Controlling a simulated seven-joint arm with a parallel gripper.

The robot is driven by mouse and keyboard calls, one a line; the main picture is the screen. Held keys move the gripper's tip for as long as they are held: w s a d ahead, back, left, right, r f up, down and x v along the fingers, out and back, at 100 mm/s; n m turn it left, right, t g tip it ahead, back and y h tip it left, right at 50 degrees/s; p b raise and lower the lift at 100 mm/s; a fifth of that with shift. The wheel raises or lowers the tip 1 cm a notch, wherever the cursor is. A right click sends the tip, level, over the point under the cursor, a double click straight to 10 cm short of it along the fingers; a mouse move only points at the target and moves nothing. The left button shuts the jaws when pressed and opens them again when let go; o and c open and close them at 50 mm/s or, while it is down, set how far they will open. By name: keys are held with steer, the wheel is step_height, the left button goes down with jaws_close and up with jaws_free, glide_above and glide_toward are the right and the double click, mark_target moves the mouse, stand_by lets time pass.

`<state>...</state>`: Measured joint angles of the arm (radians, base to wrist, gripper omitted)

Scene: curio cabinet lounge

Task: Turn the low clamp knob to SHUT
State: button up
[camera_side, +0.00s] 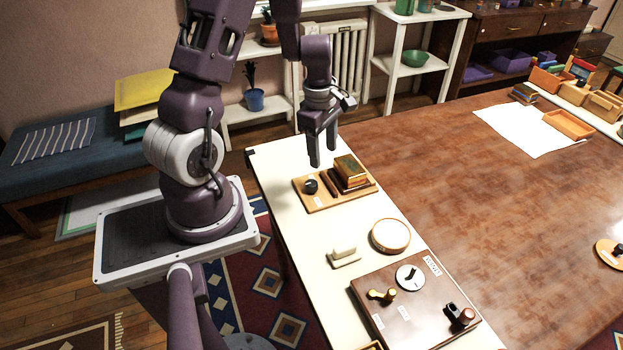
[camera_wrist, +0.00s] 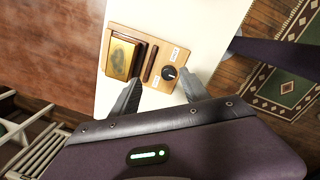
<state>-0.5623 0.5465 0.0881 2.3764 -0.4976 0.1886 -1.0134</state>
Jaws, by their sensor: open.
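A small wooden clamp board (camera_side: 350,197) lies on the white bench; it also shows in the wrist view (camera_wrist: 117,31). It carries a round black knob (camera_side: 311,186), which has a pale pointer mark in the wrist view (camera_wrist: 169,73). Two small white labels lie near the knob, too small to read. Beside it are dark bars (camera_side: 334,184) and a gold-and-green block (camera_side: 349,168), perhaps a book. My gripper (camera_side: 323,157) is open and empty, above the board.
A white block on a base (camera_side: 344,253), a round wooden dish (camera_side: 390,236) and a dark panel (camera_side: 372,296) with a dial and handles stand nearer on the bench. A brown table (camera_side: 500,200) adjoins on the right. The space around my gripper looks clear.

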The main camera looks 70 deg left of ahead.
mark_target(312, 183)
steer(key=f+n, duration=0.1)
steer(key=s+a+f, duration=0.1)
steer(key=s+a+f+n, duration=0.1)
steer(key=f, duration=0.1)
steer(key=shift+a+f+n+g, duration=0.1)
steer(key=shift+a+n+g, duration=0.05)
steer(key=shift+n+g, duration=0.2)
step_height(312, 183, down, 7)
steer(key=shift+r, duration=0.1)
jaws_close()
